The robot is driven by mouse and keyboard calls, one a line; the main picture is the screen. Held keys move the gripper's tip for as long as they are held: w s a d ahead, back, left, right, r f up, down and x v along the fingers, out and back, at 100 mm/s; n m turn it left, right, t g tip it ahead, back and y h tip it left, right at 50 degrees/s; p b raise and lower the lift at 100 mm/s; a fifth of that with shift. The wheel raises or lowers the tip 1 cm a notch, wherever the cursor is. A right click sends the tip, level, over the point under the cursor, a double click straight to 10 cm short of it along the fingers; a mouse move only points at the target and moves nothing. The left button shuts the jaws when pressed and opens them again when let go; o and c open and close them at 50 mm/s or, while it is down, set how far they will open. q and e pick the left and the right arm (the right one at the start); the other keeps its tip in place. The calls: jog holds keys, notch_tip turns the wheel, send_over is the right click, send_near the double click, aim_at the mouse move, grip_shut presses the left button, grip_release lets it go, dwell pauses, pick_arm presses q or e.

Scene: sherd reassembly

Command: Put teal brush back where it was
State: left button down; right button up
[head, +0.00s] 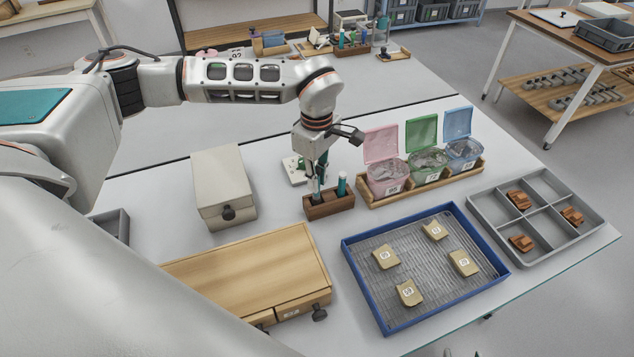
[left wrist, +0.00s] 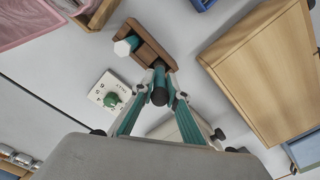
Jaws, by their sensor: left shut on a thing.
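My left gripper (head: 318,177) points down over the left part of the small wooden brush holder (head: 330,206). Its teal fingers are shut on an upright dark teal brush (left wrist: 159,88), whose dark round end faces the left wrist camera. The brush's lower end meets the holder (left wrist: 151,42) at one of its slots; how deep it sits is hidden. A second teal brush (head: 342,184) with a pale end stands in the holder to the right, apart from the fingers; it also shows in the left wrist view (left wrist: 125,46). My right gripper is out of view.
A white plate with a green knob (left wrist: 112,99) lies close behind the holder. A cream box (head: 222,187) stands left, a wooden drawer unit (head: 245,270) in front. Lidded tubs in a wooden rack (head: 420,190), a blue-rimmed tray (head: 365,290) and a grey divided tray (head: 550,240) are right.

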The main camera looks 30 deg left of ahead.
pick_arm(q)
jog(key=shift+f, duration=0.85)
jog(key=shift+f, duration=0.2)
jog(key=c, duration=2)
grip_release()
notch_tip(320, 180, up, 12)
jog(key=shift+r, duration=0.2)
